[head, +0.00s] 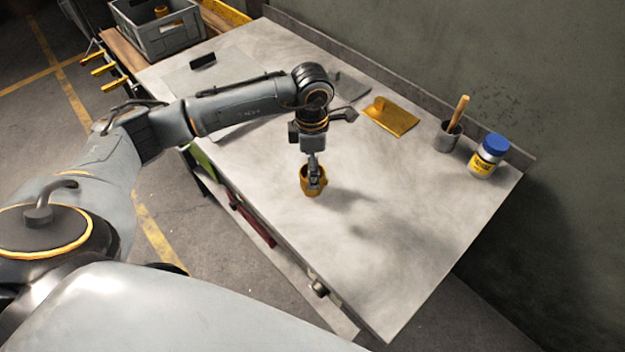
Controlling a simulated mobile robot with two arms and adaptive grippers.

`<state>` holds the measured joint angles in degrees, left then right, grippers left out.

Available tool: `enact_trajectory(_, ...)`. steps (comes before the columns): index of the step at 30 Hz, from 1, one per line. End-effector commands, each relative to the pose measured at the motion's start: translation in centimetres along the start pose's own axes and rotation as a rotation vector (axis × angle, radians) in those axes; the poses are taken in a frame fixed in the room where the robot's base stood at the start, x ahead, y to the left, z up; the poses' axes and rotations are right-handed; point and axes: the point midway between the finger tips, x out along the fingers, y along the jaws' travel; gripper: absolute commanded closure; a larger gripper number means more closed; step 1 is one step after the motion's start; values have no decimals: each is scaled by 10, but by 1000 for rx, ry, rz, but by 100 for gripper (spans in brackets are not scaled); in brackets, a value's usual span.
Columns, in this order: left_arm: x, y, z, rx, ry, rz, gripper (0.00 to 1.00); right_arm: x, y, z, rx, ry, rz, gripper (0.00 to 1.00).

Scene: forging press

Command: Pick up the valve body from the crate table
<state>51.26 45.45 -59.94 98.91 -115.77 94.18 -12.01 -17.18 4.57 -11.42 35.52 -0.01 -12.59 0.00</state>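A valve body, a small brass-orange hollow piece (305,187), is at the near-middle part of the grey table (390,280). My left gripper (315,181) points down at it from above, and its narrow fingers appear shut on the valve body's wall. The fingers and wrist cover part of the piece. I cannot tell whether the valve body touches the tabletop or hangs just above it. My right gripper is out of view.
A grey crate (160,45) with an orange piece inside stands at the far left. The table's near right is clear.

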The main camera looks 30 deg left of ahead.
Motion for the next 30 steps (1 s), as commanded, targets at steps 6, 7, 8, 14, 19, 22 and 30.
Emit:
enact_trajectory(6, 32, 4, 2, 0, 2, -4, 15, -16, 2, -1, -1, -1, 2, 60)
enact_trajectory(7, 35, 4, 2, 0, 2, -4, 15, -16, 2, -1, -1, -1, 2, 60)
enact_trajectory(8, 38, 4, 3, 1, 1, -3, 15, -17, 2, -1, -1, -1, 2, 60)
enact_trajectory(14, 44, 4, 3, 1, 0, 0, 15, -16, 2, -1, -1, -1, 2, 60)
enact_trajectory(19, 44, 4, 3, 1, 0, -1, 29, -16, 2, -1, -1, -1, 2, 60)
enact_trajectory(22, 44, 4, 3, 1, 0, -1, 50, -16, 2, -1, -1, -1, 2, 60)
enact_trajectory(30, 43, 5, 3, 1, -2, 0, 91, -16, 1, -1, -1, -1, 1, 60)
